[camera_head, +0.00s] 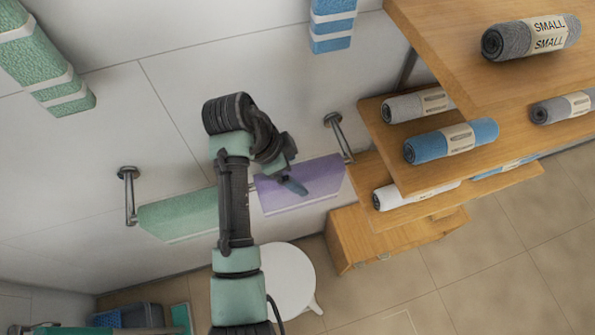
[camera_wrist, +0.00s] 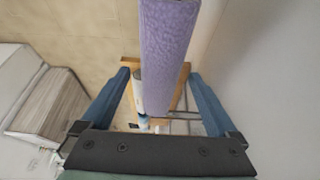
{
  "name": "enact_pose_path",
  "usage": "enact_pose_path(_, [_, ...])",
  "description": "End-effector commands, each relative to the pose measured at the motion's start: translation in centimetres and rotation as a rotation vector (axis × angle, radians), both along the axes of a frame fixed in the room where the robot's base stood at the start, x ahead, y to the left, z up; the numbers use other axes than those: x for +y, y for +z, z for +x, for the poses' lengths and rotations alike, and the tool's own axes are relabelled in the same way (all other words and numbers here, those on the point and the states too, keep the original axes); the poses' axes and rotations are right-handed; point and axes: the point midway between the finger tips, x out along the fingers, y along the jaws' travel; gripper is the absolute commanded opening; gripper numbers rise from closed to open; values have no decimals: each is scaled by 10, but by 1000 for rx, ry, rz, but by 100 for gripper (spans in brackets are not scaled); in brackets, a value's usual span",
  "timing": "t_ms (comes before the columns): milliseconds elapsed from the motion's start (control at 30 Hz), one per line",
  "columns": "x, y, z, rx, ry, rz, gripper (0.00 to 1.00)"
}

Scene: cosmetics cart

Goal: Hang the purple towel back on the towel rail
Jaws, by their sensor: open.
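The purple towel (camera_head: 313,185) hangs folded over the right part of the towel rail, beside a green towel (camera_head: 180,215) on the left part. The rail's wall brackets show at left (camera_head: 129,195) and right (camera_head: 338,135); the bar is mostly hidden by the towels and my arm. My gripper (camera_head: 294,186) is open at the purple towel's left half. In the wrist view, the purple towel (camera_wrist: 165,45) runs between the two spread blue fingers, with gaps visible on both sides. Nothing shows as clamped.
Wooden shelves (camera_head: 425,150) with rolled towels stand close to the rail's right end. A white round stool (camera_head: 288,285) is below. A wooden cabinet (camera_head: 345,245) stands at lower right. More towels hang higher on the wall. The tiled floor at right is clear.

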Motion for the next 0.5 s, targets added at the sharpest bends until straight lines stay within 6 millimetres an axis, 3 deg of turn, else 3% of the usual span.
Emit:
enact_pose_path(300, [28, 71, -8, -4, 3, 1, 95])
enact_pose_path(500, [37, 94, -11, -1, 2, 1, 95])
